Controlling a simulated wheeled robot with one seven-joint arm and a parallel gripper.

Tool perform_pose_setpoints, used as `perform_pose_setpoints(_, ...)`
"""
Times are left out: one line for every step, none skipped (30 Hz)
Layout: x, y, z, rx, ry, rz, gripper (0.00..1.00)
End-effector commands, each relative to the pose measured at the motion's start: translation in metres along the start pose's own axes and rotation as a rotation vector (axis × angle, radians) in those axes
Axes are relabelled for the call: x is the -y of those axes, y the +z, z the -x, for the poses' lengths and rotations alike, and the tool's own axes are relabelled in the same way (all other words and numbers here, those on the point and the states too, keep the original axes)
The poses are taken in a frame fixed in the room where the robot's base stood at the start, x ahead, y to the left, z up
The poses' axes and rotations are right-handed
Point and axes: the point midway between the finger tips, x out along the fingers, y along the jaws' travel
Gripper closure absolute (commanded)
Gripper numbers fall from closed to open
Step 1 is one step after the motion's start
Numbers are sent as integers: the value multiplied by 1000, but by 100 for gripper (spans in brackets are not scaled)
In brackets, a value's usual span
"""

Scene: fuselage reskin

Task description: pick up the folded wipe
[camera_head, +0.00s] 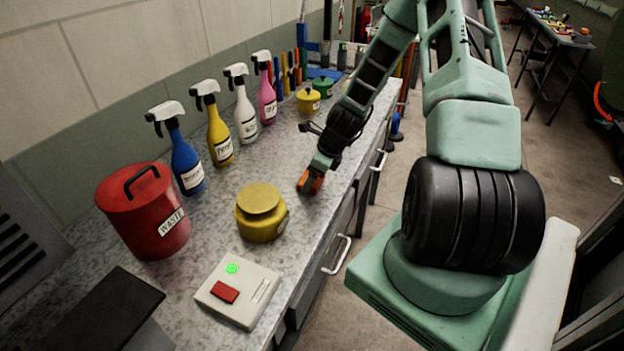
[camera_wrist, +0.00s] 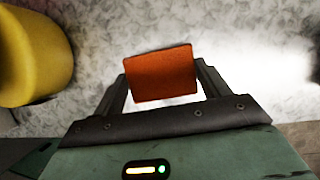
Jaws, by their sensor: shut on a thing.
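The folded wipe is an orange-red rectangular pad. In the wrist view the wipe (camera_wrist: 161,74) sits between the two dark fingers of my gripper (camera_wrist: 162,82), which are shut on it from either side. In the head view the wipe (camera_head: 311,181) shows at the tip of my gripper (camera_head: 312,176), over the speckled counter near its front edge. I cannot tell whether the wipe still touches the counter. Part of it is hidden by the fingers.
A yellow lidded pot (camera_head: 261,213) stands left of my gripper. A red waste bin (camera_head: 145,213), a control box with a red switch (camera_head: 238,291) and several spray bottles (camera_head: 219,137) share the counter (camera_head: 222,186). Smaller yellow (camera_head: 308,101) and green pots (camera_head: 322,88) stand farther back.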

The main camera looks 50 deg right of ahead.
Motion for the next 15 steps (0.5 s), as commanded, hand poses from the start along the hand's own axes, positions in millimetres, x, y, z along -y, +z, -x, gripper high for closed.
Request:
perform_pose_setpoints(0, 0, 0, 0, 0, 0, 46)
perform_pose_setpoints(0, 0, 1, 0, 0, 0, 46)
perform_pose_setpoints(0, 1, 2, 0, 0, 0, 46)
perform_pose_setpoints(0, 1, 2, 0, 0, 0, 46)
perform_pose_setpoints(0, 2, 4, 0, 0, 0, 46)
perform_pose_setpoints(0, 2, 5, 0, -1, 1, 46)
perform_pose_setpoints(1, 3, 7, 0, -2, 1, 46)
perform_pose_setpoints(1, 4, 10, 0, -3, 2, 46)
perform_pose_setpoints(1, 6, 13, 0, -3, 2, 46)
perform_pose_setpoints(1, 7, 16, 0, -3, 3, 46)
perform_pose_setpoints(1, 9, 20, 0, -4, 3, 46)
perform_pose_setpoints(1, 11, 25, 1, -5, 3, 46)
perform_pose_setpoints(1, 13, 30, 0, -5, 4, 46)
perform_pose_setpoints(1, 15, 35, 0, -6, 4, 46)
perform_pose_setpoints(1, 17, 41, 0, -5, 4, 46)
